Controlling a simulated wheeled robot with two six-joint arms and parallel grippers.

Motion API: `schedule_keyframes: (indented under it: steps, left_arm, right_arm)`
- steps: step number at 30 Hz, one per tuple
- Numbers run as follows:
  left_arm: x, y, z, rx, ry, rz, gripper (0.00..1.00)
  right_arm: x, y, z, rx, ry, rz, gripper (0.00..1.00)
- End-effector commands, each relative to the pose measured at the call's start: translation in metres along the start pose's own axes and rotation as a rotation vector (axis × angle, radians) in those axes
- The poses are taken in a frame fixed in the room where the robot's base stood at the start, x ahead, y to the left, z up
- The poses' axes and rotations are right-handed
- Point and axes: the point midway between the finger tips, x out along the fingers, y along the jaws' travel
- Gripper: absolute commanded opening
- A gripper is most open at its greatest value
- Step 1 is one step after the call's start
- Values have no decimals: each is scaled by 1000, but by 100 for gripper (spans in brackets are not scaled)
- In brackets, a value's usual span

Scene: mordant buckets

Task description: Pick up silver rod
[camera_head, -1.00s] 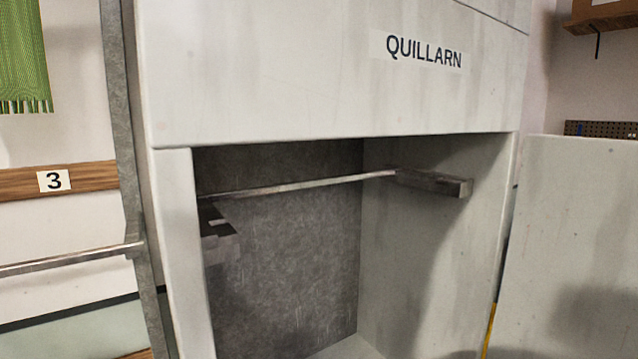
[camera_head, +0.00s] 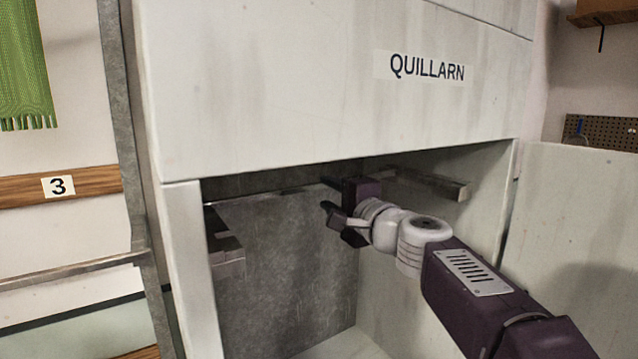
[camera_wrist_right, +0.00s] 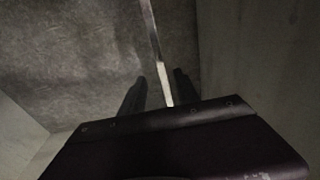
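The silver rod (camera_head: 265,194) lies across the upper part of the open cabinet, between a left bracket (camera_head: 228,258) and a right bracket (camera_head: 428,182). My right gripper (camera_head: 326,195) reaches into the cabinet at the rod, nearer its right end. Its two dark fingers are apart, one above the other in the head view. In the right wrist view the rod (camera_wrist_right: 157,50) runs between the open fingers, with gaps beside it. The gripper and wrist hide the rod's right part in the head view. My left gripper is not in view.
The grey cabinet (camera_head: 300,90) is labelled QUILLARN; its front panel hangs just above my right arm. An open door (camera_head: 575,250) stands to the right. A metal rail (camera_head: 70,270) is at the left. The cabinet space below the rod is empty.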

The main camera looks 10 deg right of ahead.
Motion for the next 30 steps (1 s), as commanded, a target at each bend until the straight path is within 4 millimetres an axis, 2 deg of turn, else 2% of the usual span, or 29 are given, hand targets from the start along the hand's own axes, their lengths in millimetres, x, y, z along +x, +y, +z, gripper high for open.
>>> schedule_keyframes:
  steps: [5,9,12,20,23,24,30]
  left_arm:
    - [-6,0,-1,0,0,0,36]
    - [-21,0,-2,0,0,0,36]
    - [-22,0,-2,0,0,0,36]
    - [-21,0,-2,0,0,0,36]
    - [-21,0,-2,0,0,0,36]
    - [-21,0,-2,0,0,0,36]
    - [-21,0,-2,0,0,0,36]
  right_arm:
    - [9,-3,0,1,0,1,38]
    - [36,-8,-2,1,-1,3,38]
    - [50,-5,-2,0,-1,2,38]
    - [55,-4,-2,-1,0,0,38]
    - [54,-4,-2,-1,0,0,13]
    - [54,-4,-2,-1,0,0,2]
    - [54,-4,-2,-1,0,0,0]
